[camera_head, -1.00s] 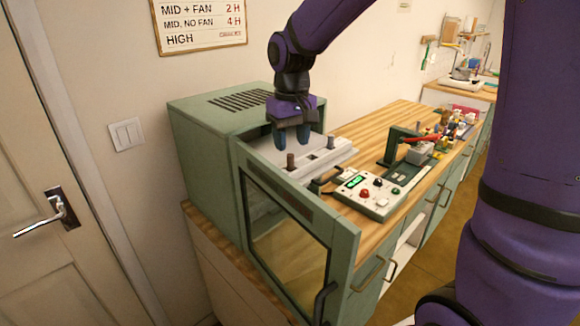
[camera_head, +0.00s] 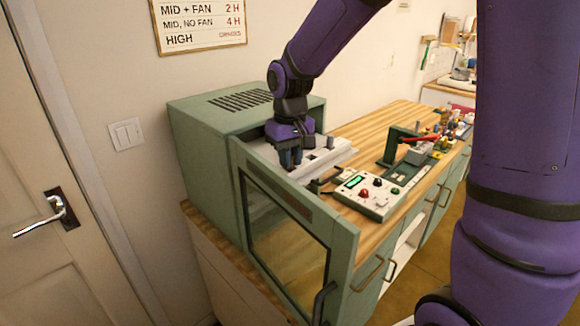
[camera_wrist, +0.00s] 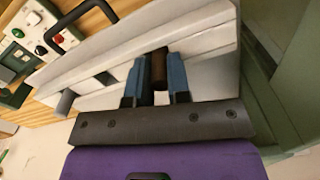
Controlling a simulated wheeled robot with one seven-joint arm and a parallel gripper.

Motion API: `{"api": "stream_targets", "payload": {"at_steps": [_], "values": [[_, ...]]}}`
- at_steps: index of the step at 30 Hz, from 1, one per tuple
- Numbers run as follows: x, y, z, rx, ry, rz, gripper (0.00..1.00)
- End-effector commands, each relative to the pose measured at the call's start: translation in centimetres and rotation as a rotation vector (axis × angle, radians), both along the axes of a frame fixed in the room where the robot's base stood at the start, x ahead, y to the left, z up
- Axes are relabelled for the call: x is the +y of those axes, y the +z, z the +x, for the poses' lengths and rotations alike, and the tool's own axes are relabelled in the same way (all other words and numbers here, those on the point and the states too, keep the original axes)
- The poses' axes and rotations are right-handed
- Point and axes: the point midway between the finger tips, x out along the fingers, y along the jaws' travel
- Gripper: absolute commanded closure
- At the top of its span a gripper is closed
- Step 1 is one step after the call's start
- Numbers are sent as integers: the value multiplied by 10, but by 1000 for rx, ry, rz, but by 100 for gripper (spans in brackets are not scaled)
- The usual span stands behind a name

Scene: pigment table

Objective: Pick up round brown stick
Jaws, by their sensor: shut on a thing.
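The round brown stick (camera_wrist: 159,66) stands between my gripper's two blue fingers in the wrist view. My gripper (camera_head: 290,158) is shut on it, with a finger on each side. In the head view the fingers hide most of the stick. In the wrist view my gripper (camera_wrist: 156,82) reaches over the pale slotted panel (camera_wrist: 212,45), which also shows in the head view (camera_head: 335,155). I cannot tell whether the stick still touches the panel.
A grey peg (camera_wrist: 66,102) stands on the same panel. The green cabinet (camera_head: 205,150) is at left, with its glass door (camera_head: 285,240) open in front. A control box (camera_head: 365,197) with red and black knobs sits to the right on the wooden counter (camera_head: 385,120).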

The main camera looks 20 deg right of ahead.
Motion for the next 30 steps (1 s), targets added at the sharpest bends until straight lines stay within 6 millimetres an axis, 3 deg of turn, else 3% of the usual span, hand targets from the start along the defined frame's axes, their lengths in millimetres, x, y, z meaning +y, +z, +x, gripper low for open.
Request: {"api": "stream_targets", "payload": {"at_steps": [10,18,30], "values": [[0,6,0,-1,0,0,100],[0,38,1,-5,0,1,100],[-13,44,-80,-3,-1,-1,100]]}}
